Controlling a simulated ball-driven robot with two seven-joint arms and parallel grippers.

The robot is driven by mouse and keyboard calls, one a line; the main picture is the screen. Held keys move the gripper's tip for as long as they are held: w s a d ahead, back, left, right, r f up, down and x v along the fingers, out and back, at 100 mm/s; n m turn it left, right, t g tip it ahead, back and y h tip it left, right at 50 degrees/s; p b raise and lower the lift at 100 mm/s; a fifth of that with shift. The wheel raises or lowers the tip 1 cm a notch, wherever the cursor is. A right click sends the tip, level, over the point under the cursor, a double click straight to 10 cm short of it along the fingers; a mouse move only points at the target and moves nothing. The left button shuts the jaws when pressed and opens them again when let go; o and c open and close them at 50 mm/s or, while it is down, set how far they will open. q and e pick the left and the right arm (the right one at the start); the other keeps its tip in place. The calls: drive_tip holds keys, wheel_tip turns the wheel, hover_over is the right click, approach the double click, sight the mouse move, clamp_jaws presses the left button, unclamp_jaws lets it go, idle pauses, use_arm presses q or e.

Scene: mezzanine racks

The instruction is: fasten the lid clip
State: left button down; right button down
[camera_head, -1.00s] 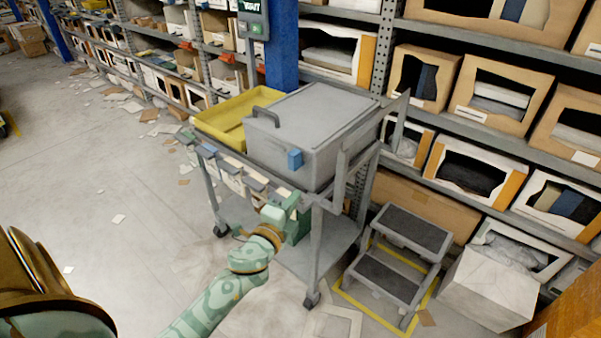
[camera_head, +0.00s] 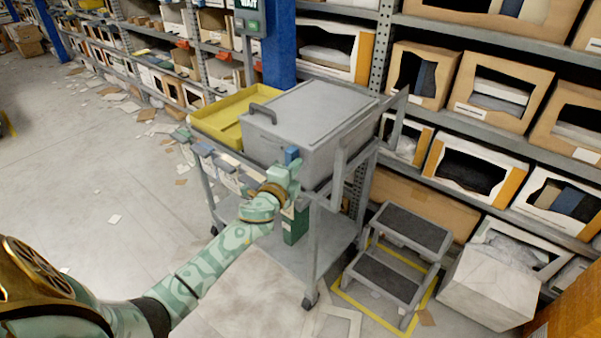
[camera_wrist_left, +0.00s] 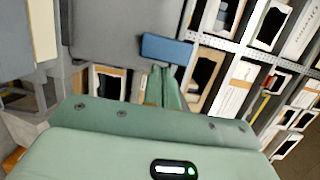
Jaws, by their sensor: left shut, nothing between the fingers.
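The clip also shows in the left wrist view (camera_wrist_left: 167,49), just beyond the fingertips. My left gripper (camera_head: 294,168) is at the front of the box, right below the clip, and partly covers its lower end. In the left wrist view its green fingers (camera_wrist_left: 164,84) are together with nothing between them. I cannot tell whether they touch the clip. My right gripper is not in view.
A yellow tray (camera_head: 222,113) sits left of the box on the cart. A step stool (camera_head: 400,262) and a pale carton (camera_head: 490,287) stand right of the cart. Shelves with boxes run behind. Floor at left is mostly open, with scattered papers.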

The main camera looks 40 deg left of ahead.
use_arm(q)
drive_tip(key=shift+a, duration=0.15)
drive_tip(key=a+b, duration=0.1)
drive_tip(key=a, duration=0.7)
drive_tip(key=shift+w, duration=0.3)
drive_tip(key=shift+d, duration=0.1)
